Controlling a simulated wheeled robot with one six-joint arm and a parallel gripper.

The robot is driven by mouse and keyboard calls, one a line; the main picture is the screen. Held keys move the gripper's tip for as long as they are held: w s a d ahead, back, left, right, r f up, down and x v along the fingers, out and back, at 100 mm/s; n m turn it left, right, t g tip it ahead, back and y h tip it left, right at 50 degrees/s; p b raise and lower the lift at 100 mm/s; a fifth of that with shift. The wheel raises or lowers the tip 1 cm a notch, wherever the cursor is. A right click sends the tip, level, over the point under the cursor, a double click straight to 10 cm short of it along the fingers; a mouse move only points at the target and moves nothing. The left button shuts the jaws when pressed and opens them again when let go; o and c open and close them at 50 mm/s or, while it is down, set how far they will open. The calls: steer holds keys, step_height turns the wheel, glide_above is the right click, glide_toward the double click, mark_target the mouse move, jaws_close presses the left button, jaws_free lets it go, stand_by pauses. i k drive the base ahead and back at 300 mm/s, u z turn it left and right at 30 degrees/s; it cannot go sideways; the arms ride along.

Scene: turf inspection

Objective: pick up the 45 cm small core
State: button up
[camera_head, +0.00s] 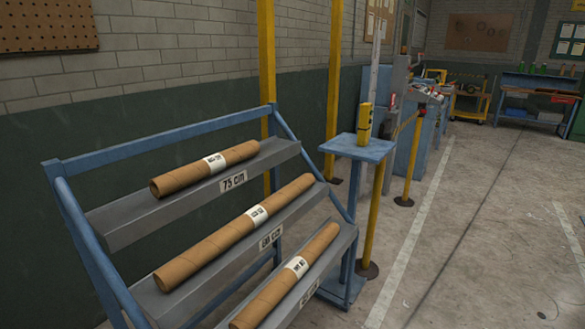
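A blue-framed rack (62,200) with grey sloped shelves holds brown cardboard cores. One core (185,178) lies on the top shelf, whose label (233,181) reads 75 cm. A longer core (208,250) lies on the middle shelf; its shelf label (270,237) is hard to read. A third core (268,300) lies on the lowest shelf in view and runs close to the bottom edge of the picture. That shelf's label (309,293) is too blurred to read surely. Each core has a white tag with unreadable small print. I cannot tell which is the 45 cm core. My gripper is not in view.
A blue stand (358,148) with a small yellow device (364,122) is right of the rack. Yellow posts (410,160) and a blue-grey machine (408,145) stand behind. A workbench (540,88) is far back. Concrete floor (470,240) at right is clear.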

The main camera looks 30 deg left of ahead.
mark_target(161, 186)
steer(key=z, duration=0.05)
steer(key=i, duration=1.95)
steer(key=u, duration=1.4)
steer(key=i, duration=0.8)
steer(key=u, duration=1.35)
steer(key=i, duration=0.25)
steer(key=u, duration=0.1)
